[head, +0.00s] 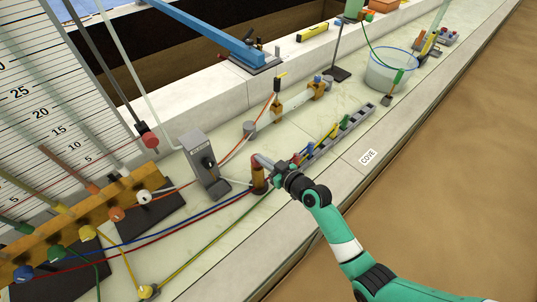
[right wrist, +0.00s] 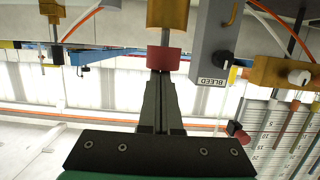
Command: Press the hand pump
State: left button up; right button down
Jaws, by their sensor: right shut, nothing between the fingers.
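The hand pump is a small brass upright cylinder (head: 259,184) on the bench, with a red knob (right wrist: 164,59) on a short thin rod. Its brass body (right wrist: 167,13) shows upside down at the top of the right wrist view, with a bit of rod visible between body and knob. My right gripper (head: 262,161) is shut and empty, its fingertips at the top of the knob. In the right wrist view the closed fingers (right wrist: 161,76) meet the knob's edge; I cannot tell whether they press on it. The left gripper is out of view.
A grey box (head: 203,165) marked BLEED in the wrist view stands left of the pump. Coloured hoses run past its base. A brass manifold with valves (head: 100,215) and a scale board are at left. A slotted rack (head: 340,133) lies to the right.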

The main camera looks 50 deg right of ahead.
jog(key=s+a+r+p, duration=0.1)
jog(key=s+r+p, duration=0.3)
jog(key=s, duration=0.5)
notch_tip(320, 180, up, 2)
jog(key=shift+s+r, duration=0.1)
jog(key=shift+s, duration=0.25)
dwell(2.0)
